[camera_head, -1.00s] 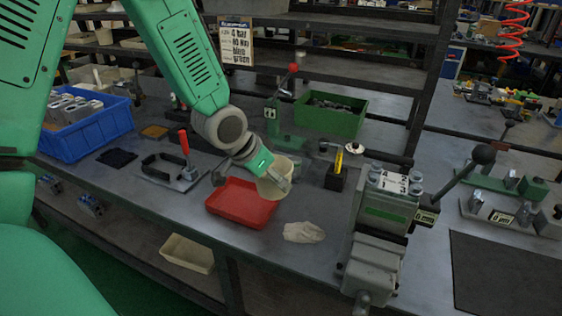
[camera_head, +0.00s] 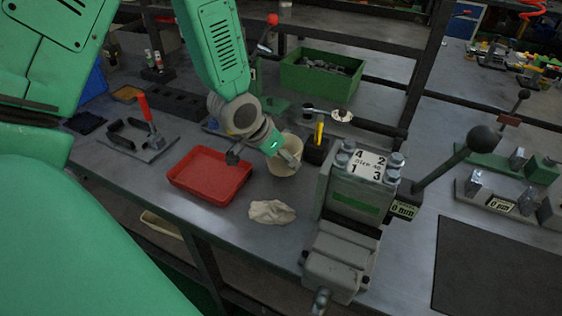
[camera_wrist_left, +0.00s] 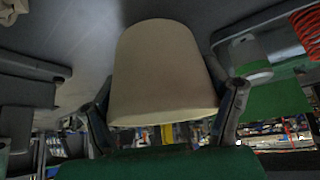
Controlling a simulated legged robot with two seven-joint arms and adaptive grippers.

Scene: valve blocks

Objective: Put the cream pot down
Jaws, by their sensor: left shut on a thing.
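The cream pot (camera_head: 286,156) is in the head view, right of the red tray (camera_head: 210,174). My left gripper (camera_head: 282,158) is shut on it, and the arm hides part of the pot. In the left wrist view the pot (camera_wrist_left: 163,72) fills the middle, with a finger of my left gripper (camera_wrist_left: 165,110) on each side. Whether the pot's base touches the bench cannot be told. My right gripper is not in view.
A crumpled cloth (camera_head: 271,212) lies in front of the pot. A grey valve block vise (camera_head: 347,215) stands to the right, and a black block with a yellow-handled tool (camera_head: 318,140) is behind. A green bin (camera_head: 321,76) stands at the back.

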